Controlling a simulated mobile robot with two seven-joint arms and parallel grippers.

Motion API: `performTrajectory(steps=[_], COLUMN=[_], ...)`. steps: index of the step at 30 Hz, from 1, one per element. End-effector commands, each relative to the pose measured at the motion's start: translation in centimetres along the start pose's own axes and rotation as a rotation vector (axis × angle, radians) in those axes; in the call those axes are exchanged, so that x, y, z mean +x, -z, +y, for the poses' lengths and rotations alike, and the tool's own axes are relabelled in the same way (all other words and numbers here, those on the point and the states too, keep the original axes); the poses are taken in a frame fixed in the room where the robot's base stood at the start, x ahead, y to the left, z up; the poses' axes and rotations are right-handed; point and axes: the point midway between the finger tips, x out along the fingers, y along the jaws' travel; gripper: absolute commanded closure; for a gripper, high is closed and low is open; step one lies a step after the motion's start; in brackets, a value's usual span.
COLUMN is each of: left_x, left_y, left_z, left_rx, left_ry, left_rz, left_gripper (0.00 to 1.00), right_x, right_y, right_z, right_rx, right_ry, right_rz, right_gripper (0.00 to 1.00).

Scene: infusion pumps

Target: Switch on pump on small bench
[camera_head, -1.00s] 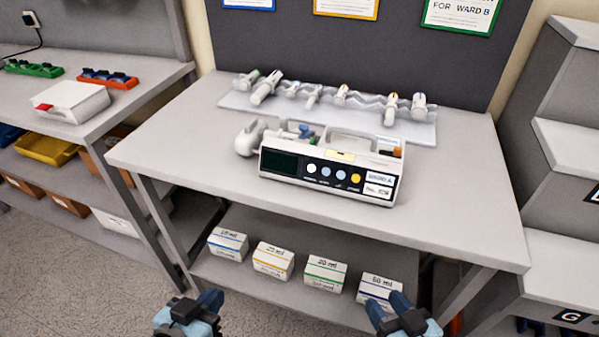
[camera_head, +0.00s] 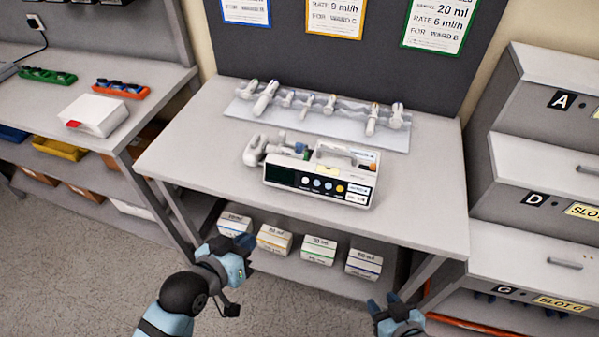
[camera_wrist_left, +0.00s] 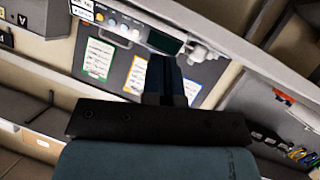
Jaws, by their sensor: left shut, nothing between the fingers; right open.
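The infusion pump (camera_head: 318,182) is white with a dark screen at the left of its front and a row of round buttons, one of them yellow. It stands on the small grey bench (camera_head: 225,135), and its screen is dark. In the left wrist view the pump (camera_wrist_left: 125,25) shows near the top, upside down. My left gripper (camera_head: 240,243) is shut and empty, in front of and below the bench top, left of the pump. Its shut fingers show in the wrist view (camera_wrist_left: 166,80). My right gripper (camera_head: 385,308) is open and empty, low in front of the bench.
Syringes lie on a clear tray (camera_head: 385,138) behind the pump. Several labelled boxes (camera_head: 318,251) stand on the lower shelf. A side bench (camera_head: 150,85) is at left and a drawer unit (camera_head: 540,180) at right. Cards hang on the back board.

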Motion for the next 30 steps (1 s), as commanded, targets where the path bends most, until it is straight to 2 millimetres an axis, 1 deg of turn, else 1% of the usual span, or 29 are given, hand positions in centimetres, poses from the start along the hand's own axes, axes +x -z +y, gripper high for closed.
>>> performTrajectory(steps=[1,3,6,9,12,18,30], left_x=[1.3,2.8,4.4,5.4,6.0,6.3,6.3], left_y=[0.8,2.0,3.6,4.9,5.8,6.6,6.7], left_z=[0.9,2.2,3.8,4.9,5.7,6.2,6.3], left_rx=[-0.009,-0.03,-0.066,-0.105,-0.14,-0.184,-0.191], left_ry=[-0.037,-0.087,-0.152,-0.202,-0.24,-0.275,-0.28], left_rz=[0.07,0.178,0.328,0.459,0.565,0.684,0.706], left_gripper=[1.0,1.0,1.0,1.0,1.0,1.0,1.0], right_x=[0.0,0.0,0.0,0.0,0.0,0.0,0.0], right_y=[0.0,-0.1,-0.1,0.0,0.0,0.0,0.0], right_z=[0.0,0.0,0.0,0.0,0.0,0.0,0.0], right_rx=[0.0,0.0,0.0,0.0,0.0,0.0,0.0], right_ry=[0.0,0.0,0.0,0.0,0.0,0.0,0.0], right_rz=[-0.001,-0.001,-0.001,0.0,0.0,0.0,0.0], right_gripper=[0.57,0.57,0.57,0.57,0.57,0.57,0.57])
